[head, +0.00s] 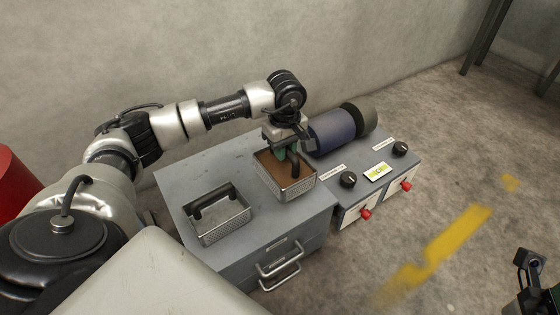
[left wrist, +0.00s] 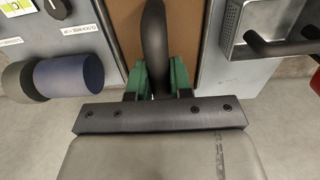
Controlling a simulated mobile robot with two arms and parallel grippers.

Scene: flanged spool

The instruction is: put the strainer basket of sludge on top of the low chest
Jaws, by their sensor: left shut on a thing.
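The strainer basket of sludge (head: 297,189), a perforated metal box filled with brown matter, is at the right side of the low chest's top (head: 240,165). I cannot tell whether its base touches the chest. My left gripper (head: 291,153) is above it, shut on its black handle. In the left wrist view the green fingers (left wrist: 157,82) flank the dark handle (left wrist: 154,35), with brown sludge (left wrist: 125,20) behind. My right gripper (head: 537,272) shows only partly at the lower right edge, and its jaws are not clear.
A second basket (head: 222,228), seemingly empty, sits on the chest to the left. A grey control unit (head: 380,185) with black knobs and red handles stands to the right. A blue cylinder (head: 332,132) lies behind it. A red drum (head: 15,182) is at far left. The floor at right is clear.

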